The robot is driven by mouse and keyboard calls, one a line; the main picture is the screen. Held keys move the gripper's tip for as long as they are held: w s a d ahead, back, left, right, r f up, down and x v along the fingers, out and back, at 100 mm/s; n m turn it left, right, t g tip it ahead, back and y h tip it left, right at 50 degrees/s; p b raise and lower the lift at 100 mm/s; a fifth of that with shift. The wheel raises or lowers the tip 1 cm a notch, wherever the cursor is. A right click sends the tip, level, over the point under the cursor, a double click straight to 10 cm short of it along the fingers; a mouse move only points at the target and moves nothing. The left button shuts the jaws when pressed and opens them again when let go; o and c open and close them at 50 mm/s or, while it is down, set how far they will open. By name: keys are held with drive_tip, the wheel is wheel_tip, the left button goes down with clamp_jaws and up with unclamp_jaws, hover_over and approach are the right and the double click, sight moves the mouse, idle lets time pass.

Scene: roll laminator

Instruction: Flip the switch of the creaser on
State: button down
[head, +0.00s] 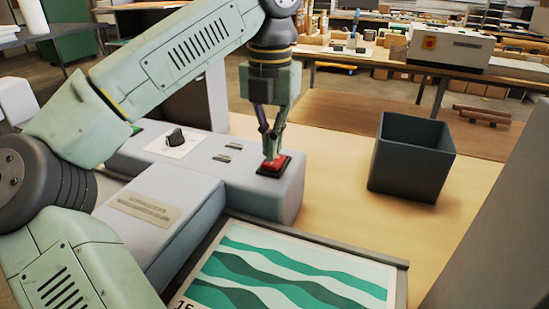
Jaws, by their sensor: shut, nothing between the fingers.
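A grey machine (253,201) stands on the wooden table, with a black knob (174,137) on a white plate and a red switch (276,166) in a dark frame at its right end. I take it to be the creaser, though I cannot read its label. My gripper (271,155) points down at the red switch, shut and empty. Its fingertips are at the switch and appear to touch it. They cover part of the switch, and I cannot tell which way it is tipped.
A dark open bin (411,157) stands on the table right of the machine. A print with green waves (290,272) lies on a tray in front. Bare table (335,175) lies between machine and bin. A grey panel (497,240) rises at the right edge.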

sight(271, 164)
drive_tip(key=shift+f+b, duration=0.85)
drive_tip(key=shift+f, duration=0.4)
idle(0.7)
drive_tip(key=shift+r+p, duration=1.85)
drive_tip(key=shift+r, duration=1.7)
